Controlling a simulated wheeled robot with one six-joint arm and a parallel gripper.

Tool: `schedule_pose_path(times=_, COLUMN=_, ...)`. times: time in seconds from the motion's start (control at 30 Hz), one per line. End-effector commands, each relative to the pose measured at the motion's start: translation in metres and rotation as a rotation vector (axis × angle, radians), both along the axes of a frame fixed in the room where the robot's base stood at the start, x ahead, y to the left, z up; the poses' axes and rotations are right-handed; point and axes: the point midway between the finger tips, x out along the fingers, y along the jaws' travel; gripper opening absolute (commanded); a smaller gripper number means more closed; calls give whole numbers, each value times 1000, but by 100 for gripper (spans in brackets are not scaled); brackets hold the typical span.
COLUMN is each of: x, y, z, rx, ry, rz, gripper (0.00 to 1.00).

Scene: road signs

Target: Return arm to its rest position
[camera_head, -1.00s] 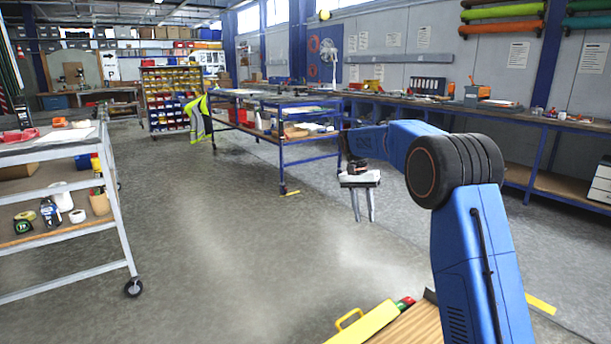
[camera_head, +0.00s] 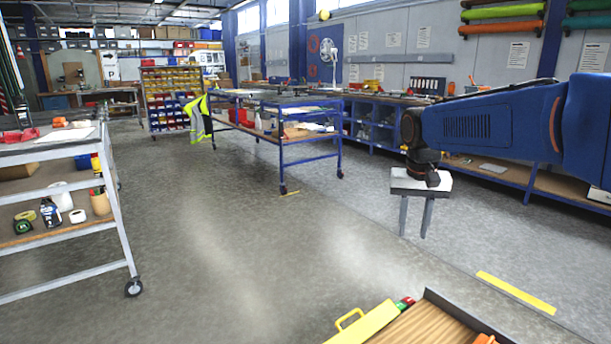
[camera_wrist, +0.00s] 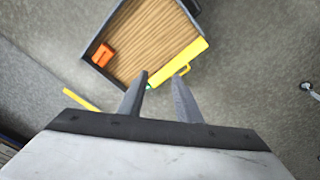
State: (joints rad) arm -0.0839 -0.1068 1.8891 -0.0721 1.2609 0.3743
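My gripper (camera_head: 414,216) hangs from my blue arm at the right of the head view, fingers pointing down above the grey floor. In the wrist view my gripper (camera_wrist: 160,78) shows two grey fingers standing apart with nothing between them. It is open and empty. Beyond the fingertips lies a wood-floored tray (camera_wrist: 142,45) with dark edges and a yellow side. In the head view this tray (camera_head: 425,325) shows at the bottom, below and apart from the fingers.
A grey trolley (camera_head: 60,232) loaded with tapes and bottles stands at the left. A blue workbench (camera_head: 310,157) with a hi-vis vest stands in the middle back. Yellow tape (camera_head: 515,292) marks the floor at the right. The middle floor is clear. An orange object (camera_wrist: 103,53) lies in the tray.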

Motion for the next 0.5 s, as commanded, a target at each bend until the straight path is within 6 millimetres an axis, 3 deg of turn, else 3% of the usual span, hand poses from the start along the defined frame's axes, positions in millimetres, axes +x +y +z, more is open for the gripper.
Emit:
schedule_pose_path(times=0.03, x=-17, y=-3, z=1, rx=2, ry=-16, rz=13, gripper=31)
schedule_pose_path(times=0.27, x=-82, y=-11, z=-6, rx=11, ry=-81, rz=76, gripper=31)
schedule_pose_path(times=0.5, x=-148, y=-18, z=-25, rx=13, ry=-149, rz=141, gripper=31)
